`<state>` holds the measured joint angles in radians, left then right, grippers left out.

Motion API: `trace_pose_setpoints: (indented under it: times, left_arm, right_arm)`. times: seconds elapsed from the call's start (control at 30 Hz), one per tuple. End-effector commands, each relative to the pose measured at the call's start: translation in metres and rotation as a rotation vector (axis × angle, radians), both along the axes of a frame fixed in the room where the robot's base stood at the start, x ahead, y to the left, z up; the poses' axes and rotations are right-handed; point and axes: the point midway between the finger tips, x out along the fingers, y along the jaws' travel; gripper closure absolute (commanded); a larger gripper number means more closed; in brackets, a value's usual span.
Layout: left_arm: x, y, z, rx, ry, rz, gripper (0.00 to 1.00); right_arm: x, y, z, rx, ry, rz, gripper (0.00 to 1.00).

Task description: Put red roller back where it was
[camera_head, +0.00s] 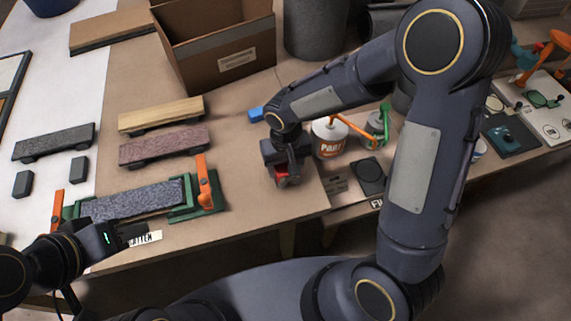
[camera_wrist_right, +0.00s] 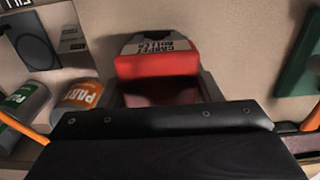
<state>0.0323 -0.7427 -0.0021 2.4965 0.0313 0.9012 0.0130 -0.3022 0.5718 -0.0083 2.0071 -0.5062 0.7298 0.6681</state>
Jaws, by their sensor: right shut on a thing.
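The red roller (camera_head: 282,181) shows as a small patch of red under my right gripper (camera_head: 284,172), near the table's front edge. In the right wrist view the red block (camera_wrist_right: 156,65) has a grey label strip on it and sits between the fingers of my right gripper (camera_wrist_right: 160,88). My right gripper is shut on it. Its lower part is hidden, and I cannot tell whether it touches the table. My left gripper (camera_head: 108,238) is at the lower left beside a green clamp fixture (camera_head: 212,190); its fingers are not clear.
A grey speckled plank (camera_head: 135,200) lies in the clamp fixture with orange handles. Red-brown (camera_head: 165,145), tan (camera_head: 160,114) and dark grey (camera_head: 55,142) planks lie behind. A cardboard box (camera_head: 215,60) stands at the back.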

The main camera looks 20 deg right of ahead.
Motion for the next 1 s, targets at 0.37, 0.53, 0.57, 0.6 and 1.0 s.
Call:
trace_pose_setpoints:
  times: [0.37, 0.53, 0.57, 0.6, 1.0]
  left_arm:
    - [0.000, 0.000, -0.006, 0.000, 0.000, 0.000, 0.64]
    - [0.000, 0.000, -0.011, 0.000, 0.000, 0.000, 0.64]
    - [0.000, 0.000, -0.012, 0.000, 0.000, 0.000, 0.64]
    - [0.000, 0.000, -0.014, 0.000, 0.000, 0.000, 0.64]
    - [0.000, 0.000, -0.013, 0.000, 0.000, 0.000, 0.64]
  right_arm:
    - [0.001, 0.000, -0.005, 0.001, -0.002, -0.001, 1.00]
    - [0.000, 0.000, -0.011, 0.000, 0.000, -0.001, 1.00]
    - [0.000, 0.000, -0.012, 0.000, 0.001, -0.001, 1.00]
    - [0.000, 0.000, -0.014, 0.000, 0.002, -0.001, 1.00]
    - [-0.001, -0.001, -0.014, -0.002, 0.004, -0.001, 0.20]
